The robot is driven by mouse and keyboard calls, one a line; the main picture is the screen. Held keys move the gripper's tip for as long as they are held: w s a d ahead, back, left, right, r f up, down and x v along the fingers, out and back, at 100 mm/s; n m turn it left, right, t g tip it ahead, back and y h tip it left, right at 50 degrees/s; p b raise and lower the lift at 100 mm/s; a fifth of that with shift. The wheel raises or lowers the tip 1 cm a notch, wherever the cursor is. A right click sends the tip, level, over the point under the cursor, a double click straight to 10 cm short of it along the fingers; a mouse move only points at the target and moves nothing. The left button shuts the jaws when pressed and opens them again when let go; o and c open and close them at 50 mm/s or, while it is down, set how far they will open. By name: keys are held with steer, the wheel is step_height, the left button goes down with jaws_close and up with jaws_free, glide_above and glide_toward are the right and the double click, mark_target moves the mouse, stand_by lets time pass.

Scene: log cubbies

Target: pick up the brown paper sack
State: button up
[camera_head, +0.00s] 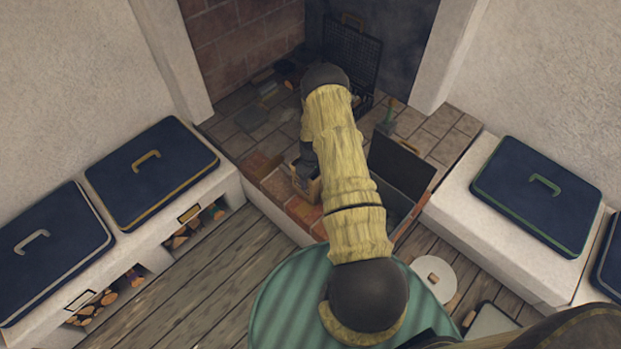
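A small tan-brown thing (307,188), which may be the brown paper sack, shows at the left edge of my arm, over the red brick hearth edge. It is small and partly covered, so I cannot be sure what it is. The dark end of my arm, with my gripper (304,169), points down right at it. My arm hides much of this spot. The fingers are too small and dark to tell whether they are open, shut or touching the tan-brown thing.
An open dark box (402,178) stands right of my arm on the hearth. A black grate (350,52) leans at the back. Blue cushions (150,172) top white benches with log cubbies on the left; another cushion (537,195) lies right. Plank floor (205,290) is clear at left.

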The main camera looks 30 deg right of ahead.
step_height(320, 180, up, 10)
steer(key=shift+f+p, duration=0.1)
steer(key=shift+p, duration=0.4)
steer(key=o, duration=0.3)
steer(key=c, duration=0.3)
stand_by(0.4)
steer(key=s+a+r+m, duration=0.2)
steer(key=a+r+m, duration=0.2)
steer(key=a+r, duration=1)
steer(key=shift+s+a+r, duration=0.4)
steer(key=shift+a, duration=0.15)
